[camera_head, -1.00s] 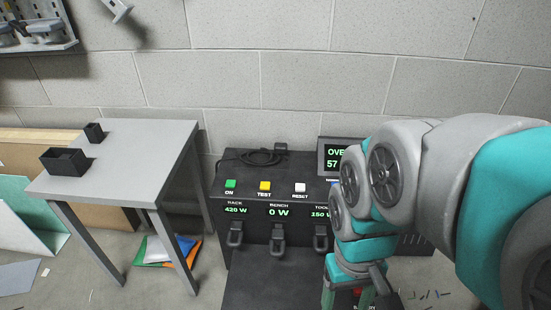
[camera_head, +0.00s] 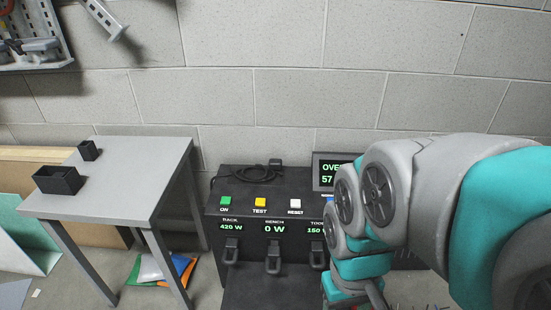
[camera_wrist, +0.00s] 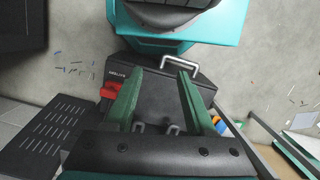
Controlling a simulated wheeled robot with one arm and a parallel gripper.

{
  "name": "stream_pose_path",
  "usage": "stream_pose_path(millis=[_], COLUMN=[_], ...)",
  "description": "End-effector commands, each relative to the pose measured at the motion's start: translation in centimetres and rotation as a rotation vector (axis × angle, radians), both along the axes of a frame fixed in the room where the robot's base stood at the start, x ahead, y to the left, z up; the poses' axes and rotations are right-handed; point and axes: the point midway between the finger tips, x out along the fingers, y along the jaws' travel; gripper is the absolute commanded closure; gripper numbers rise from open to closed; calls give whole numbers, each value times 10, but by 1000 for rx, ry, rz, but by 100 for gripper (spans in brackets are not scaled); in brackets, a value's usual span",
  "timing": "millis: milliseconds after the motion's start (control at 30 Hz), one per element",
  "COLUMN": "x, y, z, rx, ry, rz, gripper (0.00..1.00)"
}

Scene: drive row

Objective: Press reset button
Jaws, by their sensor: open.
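The reset button is a white square button (camera_head: 295,202) labelled RESET on top of a black console (camera_head: 236,181). To its left are a yellow TEST button (camera_head: 260,202) and a green ON button (camera_head: 225,201). My arm stands to the right of the buttons and covers part of the console's right side. In the wrist view my gripper (camera_wrist: 157,92) is open, with its two green fingers apart and nothing between them. It points down over a dark box (camera_wrist: 160,105) with a metal handle. The reset button is not recognisable in the wrist view.
A display (camera_head: 326,175) reading "OVE" and "57" stands behind the buttons, partly covered by my arm. Several levers (camera_head: 273,258) hang on the console's front. A grey table (camera_head: 130,170) with two black boxes stands left. A red part (camera_wrist: 108,90) sits beside the left finger.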

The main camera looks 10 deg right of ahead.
Motion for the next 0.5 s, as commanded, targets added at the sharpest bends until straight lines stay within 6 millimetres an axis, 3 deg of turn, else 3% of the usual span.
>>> stream_pose_path(millis=[33, 400, 500], x=[0, 0, 0], y=[0, 0, 0], z=[0, 0, 0], rx=[0, 0, 0], ry=[0, 0, 0], rz=[0, 0, 0], gripper=[52, 93, 100])
